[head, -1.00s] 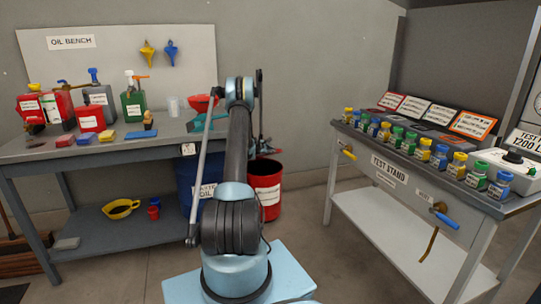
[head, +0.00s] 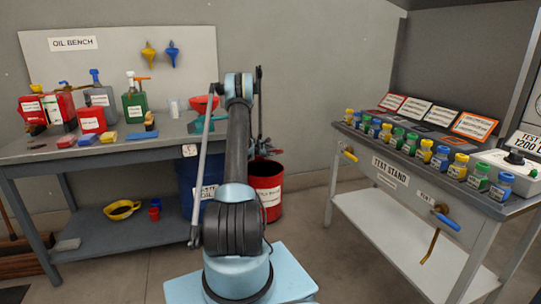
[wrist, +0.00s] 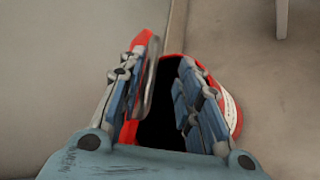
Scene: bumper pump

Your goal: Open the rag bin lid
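The red rag bin (head: 267,190) stands on the floor beside the oil bench, right of the blue waste oil drum. In the wrist view the red bin (wrist: 229,108) is right below my gripper (wrist: 166,62), with its black inside showing between the fingers. A raised red flap with a grey edge, apparently the lid (wrist: 149,75), stands up steeply beside the left finger. My gripper's fingers are spread apart. I cannot tell whether the left finger touches the lid. In the head view my arm partly hides the gripper and the bin's top.
The oil bench (head: 110,150) stands at the left with bottles, cans and a red funnel on it. The blue drum (head: 187,180) is close to the bin. The test stand (head: 400,190) is at the right. Floor between bin and test stand is clear.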

